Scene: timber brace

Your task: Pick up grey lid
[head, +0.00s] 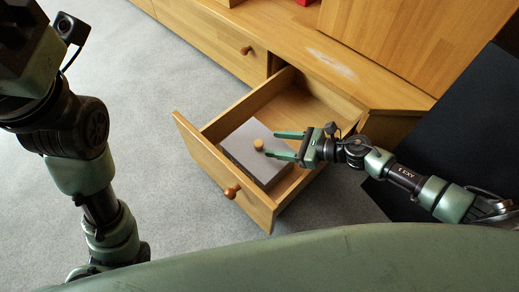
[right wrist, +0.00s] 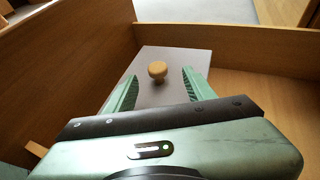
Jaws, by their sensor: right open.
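The grey lid (head: 241,150) is a flat panel with a small round wooden knob (head: 259,144). It lies inside the open wooden drawer (head: 205,160). My right gripper (head: 274,145) is open above the lid, its green fingers pointing towards the knob. In the right wrist view the lid (right wrist: 170,60) spreads beyond the fingers, and the knob (right wrist: 157,69) stands a little ahead of the gap between the fingertips (right wrist: 160,82). The gripper holds nothing. My left arm shows at the left, but its gripper is not clearly visible.
The drawer's front has a round knob (head: 232,191). Its walls stand close around the lid. The wooden cabinet (head: 390,45) rises behind, with a closed drawer (head: 215,45) to the left. A dark panel (head: 465,130) stands at the right. Grey carpet (head: 150,120) is clear at the left.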

